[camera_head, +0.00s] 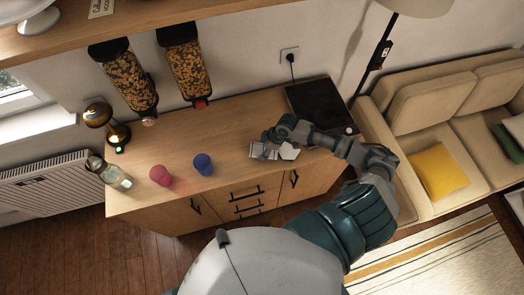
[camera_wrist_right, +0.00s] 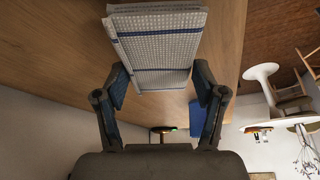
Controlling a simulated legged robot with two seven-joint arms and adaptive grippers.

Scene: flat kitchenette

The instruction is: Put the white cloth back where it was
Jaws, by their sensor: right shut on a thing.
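The white cloth (camera_wrist_right: 160,45) is folded into a flat pad with a fine woven pattern and dark blue stripes. In the wrist view my right gripper (camera_wrist_right: 162,76) has a finger at each side of its near end and is shut on it. In the head view the cloth (camera_head: 264,152) shows small and pale beneath my right gripper (camera_head: 276,139), over the right half of the wooden cabinet top. Whether the cloth touches the top is hard to tell. My left gripper is out of view.
A black hob (camera_head: 318,107) lies right of the gripper on the cabinet (camera_head: 225,140). Left stand a blue cup (camera_head: 203,164), a pink cup (camera_head: 160,175), a glass bottle (camera_head: 112,176) and a lamp (camera_head: 106,125). Cereal dispensers (camera_head: 187,66) hang behind. Bare wood lies around the cloth.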

